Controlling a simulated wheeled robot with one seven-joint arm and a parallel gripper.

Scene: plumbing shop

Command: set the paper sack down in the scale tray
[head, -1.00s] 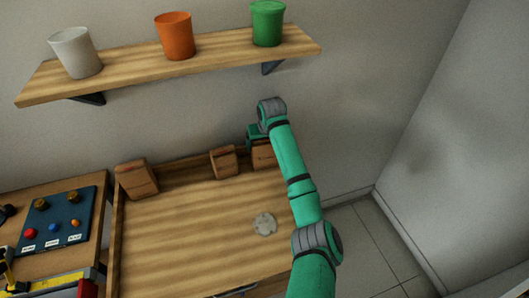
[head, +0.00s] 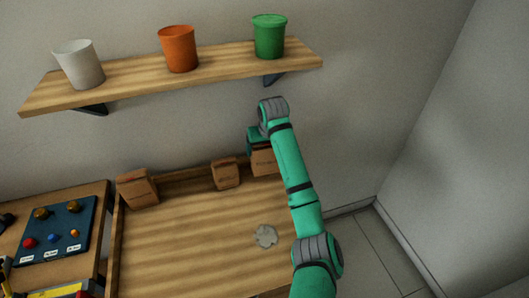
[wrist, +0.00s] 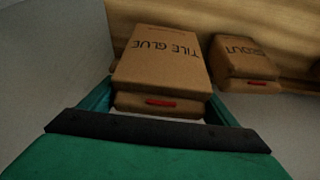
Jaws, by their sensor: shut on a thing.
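My gripper (wrist: 158,102) is shut on a brown paper sack (wrist: 163,57) marked "TILE GLUE", with a red tag on its end. In the head view the held sack (head: 264,162) shows at the back right of the bench, partly hidden by my arm. My gripper (head: 254,141) is mostly hidden there too. A smaller sack (wrist: 243,60), its label partly readable as grout, is to the right in the wrist view. It appears to be the middle sack (head: 226,175) in the head view. I cannot make out a scale tray in either view.
Another brown sack (head: 137,189) stands at the bench's back left. A flat grey disc (head: 265,236) lies on the wooden bench top (head: 190,240), otherwise clear. A shelf (head: 120,88) with white, orange and green buckets hangs above. A control panel (head: 58,231) is at left.

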